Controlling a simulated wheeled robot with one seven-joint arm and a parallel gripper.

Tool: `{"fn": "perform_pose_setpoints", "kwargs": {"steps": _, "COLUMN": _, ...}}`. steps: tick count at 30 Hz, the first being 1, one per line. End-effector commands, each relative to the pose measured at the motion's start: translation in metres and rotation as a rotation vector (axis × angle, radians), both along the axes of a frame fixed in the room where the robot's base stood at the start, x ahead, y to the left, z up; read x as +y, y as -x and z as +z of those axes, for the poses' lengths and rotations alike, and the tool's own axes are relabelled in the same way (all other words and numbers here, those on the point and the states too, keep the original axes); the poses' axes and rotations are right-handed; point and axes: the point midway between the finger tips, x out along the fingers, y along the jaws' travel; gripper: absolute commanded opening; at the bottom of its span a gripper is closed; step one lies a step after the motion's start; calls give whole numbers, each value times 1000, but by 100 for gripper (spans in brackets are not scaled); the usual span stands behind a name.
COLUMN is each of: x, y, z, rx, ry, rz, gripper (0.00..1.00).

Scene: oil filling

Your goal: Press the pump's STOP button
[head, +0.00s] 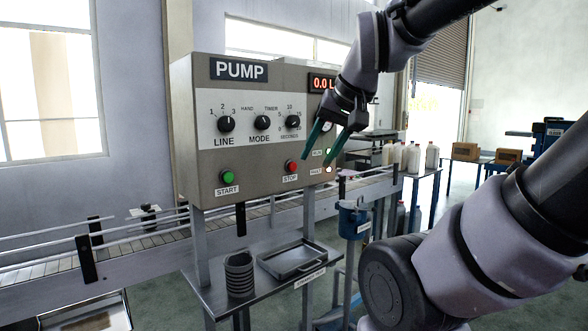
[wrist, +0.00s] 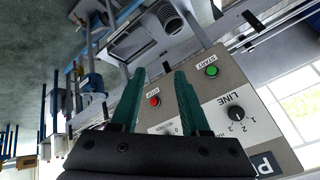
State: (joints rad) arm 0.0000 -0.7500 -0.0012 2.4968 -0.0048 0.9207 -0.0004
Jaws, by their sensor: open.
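The grey PUMP panel (head: 255,95) stands upright in the middle of the head view. Its red STOP button (head: 291,166) is at the lower right of the panel front, above a STOP label. In the wrist view the red STOP button (wrist: 154,101) shows in the gap between the two fingers. The distance from the fingertips to the panel is hard to tell.
The green START button (head: 227,177) sits left of STOP. Above are LINE (head: 226,124), MODE (head: 263,122) and SECONDS (head: 293,122) knobs. A tray (head: 299,262) and a ribbed dark cup (head: 239,276) stand on the shelf below. A conveyor (head: 150,240) runs behind.

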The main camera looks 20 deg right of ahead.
Motion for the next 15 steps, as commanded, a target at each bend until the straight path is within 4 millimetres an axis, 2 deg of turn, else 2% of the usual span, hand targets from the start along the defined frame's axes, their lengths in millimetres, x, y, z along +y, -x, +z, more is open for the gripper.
{"fn": "perform_pose_setpoints", "kwargs": {"steps": 1, "x": 0, "y": 0, "z": 0, "rx": 0, "ry": 0, "rz": 0, "gripper": 23}}
{"fn": "perform_pose_setpoints", "kwargs": {"steps": 3, "x": 0, "y": 0, "z": 0, "rx": 0, "ry": 0, "rz": 0, "gripper": 0}}
{"fn": "perform_pose_setpoints", "kwargs": {"steps": 15, "x": 0, "y": 0, "z": 0, "rx": 0, "ry": 0, "rz": 0, "gripper": 0}}
